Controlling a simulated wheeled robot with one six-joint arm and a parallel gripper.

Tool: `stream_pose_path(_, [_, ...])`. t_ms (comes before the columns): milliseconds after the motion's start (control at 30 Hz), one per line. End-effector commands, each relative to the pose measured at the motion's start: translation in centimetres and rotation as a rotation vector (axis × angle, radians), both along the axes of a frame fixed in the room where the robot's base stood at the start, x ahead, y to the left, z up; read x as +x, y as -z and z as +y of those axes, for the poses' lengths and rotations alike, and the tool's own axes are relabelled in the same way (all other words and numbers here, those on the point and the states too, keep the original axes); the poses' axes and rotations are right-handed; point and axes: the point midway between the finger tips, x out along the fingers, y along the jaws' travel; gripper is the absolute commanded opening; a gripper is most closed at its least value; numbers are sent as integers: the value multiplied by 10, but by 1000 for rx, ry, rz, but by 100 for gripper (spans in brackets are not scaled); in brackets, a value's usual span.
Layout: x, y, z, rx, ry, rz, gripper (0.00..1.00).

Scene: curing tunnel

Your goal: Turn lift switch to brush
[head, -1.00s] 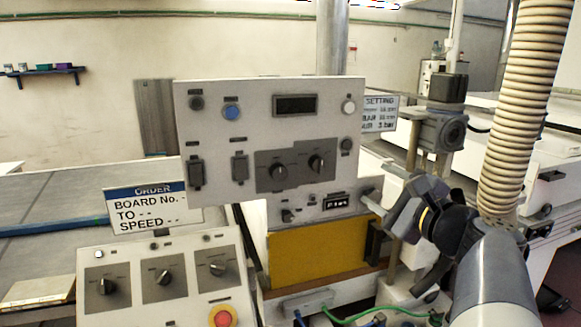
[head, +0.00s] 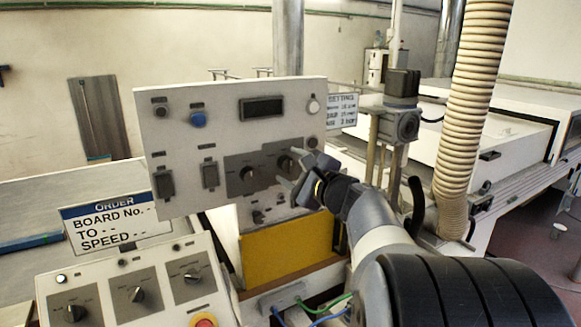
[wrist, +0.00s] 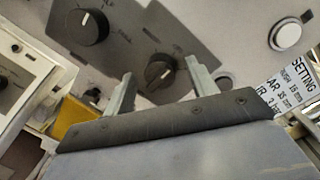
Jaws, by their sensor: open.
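The upright grey control panel (head: 160,120) carries two black rotary switches on a dark plate. The left rotary switch (head: 249,173) also shows in the wrist view (wrist: 94,27), with a white pointer line. The right rotary switch (head: 285,162) is partly hidden by my gripper in the head view; in the wrist view (wrist: 160,71) it appears between the fingers. My gripper (head: 297,172) is open and empty, close to the panel. I cannot tell whether its fingers touch the right switch. The switch labels are too small to read, so I cannot tell which is the lift switch.
A lower sloped panel (head: 105,275) holds several rotary knobs and a red button (head: 204,322). An order sign (head: 117,222) stands at left. A settings sign (head: 342,115) and a ribbed hose (head: 478,110) are at right. A yellow panel (head: 285,252) lies below.

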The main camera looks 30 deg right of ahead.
Motion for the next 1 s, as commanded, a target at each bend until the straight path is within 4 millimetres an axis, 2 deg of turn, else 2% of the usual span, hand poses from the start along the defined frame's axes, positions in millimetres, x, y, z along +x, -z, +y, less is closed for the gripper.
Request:
stream_pose_path(67, [0,0,0,0,0,0,55])
stream_pose_path(600, [0,0,0,0,0,0,12])
stream_pose_path(1000, [0,3,0,-80,1,-4,11])
